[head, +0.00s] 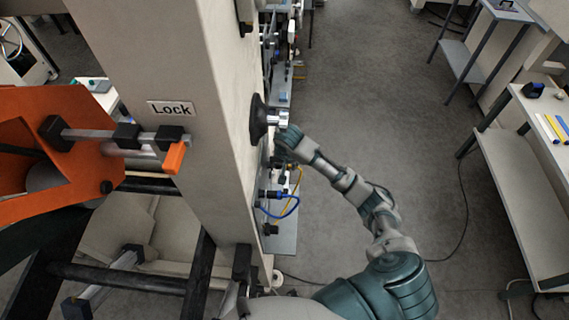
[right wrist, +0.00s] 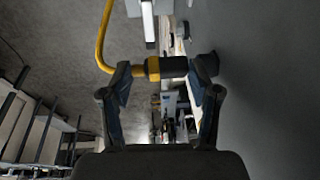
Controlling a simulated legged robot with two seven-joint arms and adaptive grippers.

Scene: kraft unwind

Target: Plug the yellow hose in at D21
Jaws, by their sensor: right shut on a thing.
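In the right wrist view my right gripper (right wrist: 166,80) is shut on the plug end of the yellow hose (right wrist: 104,35). The plug (right wrist: 165,67) has a yellow collar and a dark body, and lies across between the two fingers. Its dark end points right, toward a dark round part (right wrist: 206,64) beside the grey surface; I cannot tell whether they touch. In the head view my right gripper (head: 284,140) is at the side of the machine column, just below a black round fitting, its fingers hard to make out. A thin yellow line (head: 298,181) hangs below it. No D21 label is readable. My left gripper is not in view.
The pale machine column (head: 190,100) carries a Lock sign (head: 171,108). The black round fitting (head: 260,119) sticks out from its side. A blue hose (head: 290,209) loops lower down. An orange part (head: 50,130) is at left. Open grey floor (head: 390,90) lies to the right.

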